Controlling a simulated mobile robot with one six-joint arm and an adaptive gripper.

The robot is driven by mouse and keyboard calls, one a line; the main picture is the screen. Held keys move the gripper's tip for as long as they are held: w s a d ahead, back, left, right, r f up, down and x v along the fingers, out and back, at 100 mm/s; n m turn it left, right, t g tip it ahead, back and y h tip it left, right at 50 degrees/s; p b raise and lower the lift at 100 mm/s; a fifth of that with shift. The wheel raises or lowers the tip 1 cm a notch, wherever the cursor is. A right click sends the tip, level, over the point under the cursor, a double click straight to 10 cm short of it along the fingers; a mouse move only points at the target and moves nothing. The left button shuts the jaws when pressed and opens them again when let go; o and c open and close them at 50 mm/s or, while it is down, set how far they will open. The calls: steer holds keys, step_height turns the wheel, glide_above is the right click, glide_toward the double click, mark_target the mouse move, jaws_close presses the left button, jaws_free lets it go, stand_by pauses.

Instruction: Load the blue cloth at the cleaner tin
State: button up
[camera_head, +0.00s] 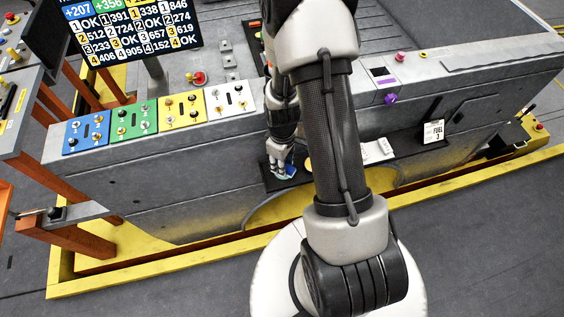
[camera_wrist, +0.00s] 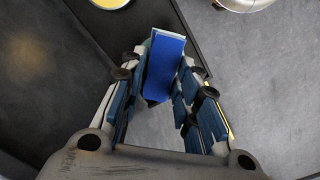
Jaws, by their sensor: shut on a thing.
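The blue cloth (camera_wrist: 165,65) is a folded blue block between the two fingers of my gripper (camera_wrist: 162,88) in the wrist view. My gripper is shut on it. In the head view my gripper (camera_head: 280,168) hangs low at the front of the grey machine, by a dark ledge, with a bit of the blue cloth (camera_head: 290,171) at its fingertips. A yellow round top (camera_wrist: 110,2) shows at the upper edge of the wrist view; I cannot tell whether it is the cleaner tin. In the head view my arm hides part of the ledge.
The dark ledge (camera_head: 408,143) runs along the machine front and carries a white item (camera_head: 378,150) and a "FUEL 3" card (camera_head: 433,132). Coloured switch panels (camera_head: 134,121) stand on the machine top at left. A yellow rail (camera_head: 170,268) edges the floor.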

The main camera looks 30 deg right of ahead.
steer(key=shift+r+p, duration=1.95)
steer(key=shift+r, duration=1.1)
steer(key=shift+f, duration=0.1)
